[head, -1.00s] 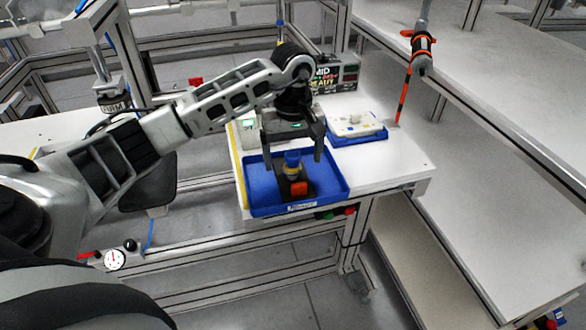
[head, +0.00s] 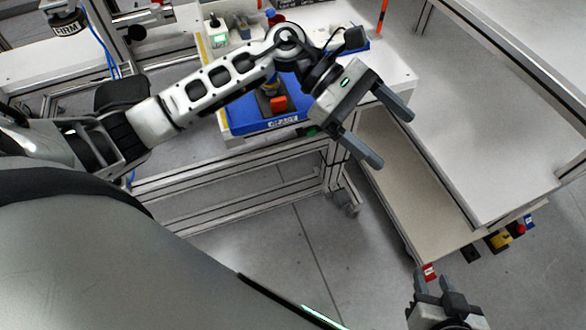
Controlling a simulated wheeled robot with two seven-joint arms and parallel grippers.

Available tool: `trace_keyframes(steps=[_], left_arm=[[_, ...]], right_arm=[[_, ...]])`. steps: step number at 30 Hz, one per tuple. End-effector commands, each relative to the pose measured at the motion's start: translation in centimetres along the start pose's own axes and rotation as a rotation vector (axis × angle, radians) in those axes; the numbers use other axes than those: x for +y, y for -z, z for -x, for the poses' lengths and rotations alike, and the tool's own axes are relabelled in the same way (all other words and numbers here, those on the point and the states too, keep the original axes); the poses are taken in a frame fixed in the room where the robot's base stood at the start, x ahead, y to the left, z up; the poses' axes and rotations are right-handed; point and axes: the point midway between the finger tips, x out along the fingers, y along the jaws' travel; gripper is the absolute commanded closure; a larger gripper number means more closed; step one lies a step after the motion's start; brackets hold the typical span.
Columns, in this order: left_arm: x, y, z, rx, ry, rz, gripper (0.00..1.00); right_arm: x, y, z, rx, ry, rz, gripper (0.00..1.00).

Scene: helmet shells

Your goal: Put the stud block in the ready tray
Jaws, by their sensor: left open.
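A dark block with an orange front (head: 279,103) and a yellowish ring stands in the blue tray (head: 240,127), whose front label seems to read READY. It looks like the stud block; my left arm hides its top and part of the tray. My left gripper (head: 396,141) is open and empty, to the right of the tray, beyond the white table's front right corner. It is apart from the block.
A white table (head: 398,82) carries the tray, with a second blue tray partly hidden behind my left wrist. An orange-black rod (head: 383,14) hangs at the back. A long grey bench (head: 490,130) runs along the right. Coloured parts, one yellow (head: 500,240), sit by its lower end.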

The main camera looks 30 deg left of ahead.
Motion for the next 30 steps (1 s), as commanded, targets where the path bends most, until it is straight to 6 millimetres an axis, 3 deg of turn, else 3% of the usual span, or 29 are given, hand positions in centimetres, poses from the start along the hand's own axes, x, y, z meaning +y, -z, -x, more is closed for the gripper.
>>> trace_keyframes(steps=[1,2,3,5,8,9,11,12,13,14,15,18,21,30], left_arm=[[-0.8,-2.0,-1.8,-0.24,-0.057,0.232,0.15],[-0.7,-3.2,-2.1,-0.377,-0.091,0.38,0.15],[-0.4,-4.1,-1.9,-0.556,-0.132,0.591,0.15],[0.4,-4.1,-0.9,-0.818,-0.183,0.931,0.15],[1.2,0.1,1.6,-1.239,-0.25,1.534,0.15],[0.8,3.0,2.4,-1.401,-0.272,1.777,0.15],[-0.9,7.8,3.0,-1.631,-0.3,2.124,0.15],[-2.7,10.9,2.9,-1.772,-0.32,2.332,0.15],[-4.0,12.8,2.7,-1.862,-0.33,2.463,0.15],[-5.4,14.5,2.5,1.817,0.319,-2.41,0.15],[-7.2,16.3,2.1,1.716,0.299,-2.283,0.15],[-10.9,19.1,1.1,1.543,0.266,-2.053,0.15],[-12.9,20.4,0.5,1.46,0.252,-1.937,0.15],[-13.5,20.7,0.2,1.436,0.249,-1.907,0.15]], right_arm=[[0.0,0.1,0.0,0.001,0.0,0.001,0.64],[0.0,0.1,0.0,0.002,0.0,0.001,0.64],[0.0,0.1,0.0,0.002,0.0,0.001,0.64],[0.0,0.1,0.0,0.001,0.0,0.001,0.64],[0.1,0.1,0.0,0.001,0.0,0.002,0.64],[0.1,0.1,0.0,0.001,0.0,0.002,0.64],[0.1,0.0,0.0,0.0,0.0,0.002,0.64],[0.1,0.0,0.0,-0.001,0.0,0.003,0.64],[0.1,0.0,-0.1,-0.001,0.0,0.003,0.64],[0.1,-0.1,-0.1,-0.002,0.0,0.003,0.64],[0.1,-0.1,-0.1,-0.002,0.0,0.003,0.64],[0.1,-0.1,-0.1,-0.004,0.0,0.004,0.64],[0.1,-0.2,-0.1,-0.004,0.0,0.004,0.64],[0.1,-0.2,-0.1,-0.004,0.0,0.004,0.64]])
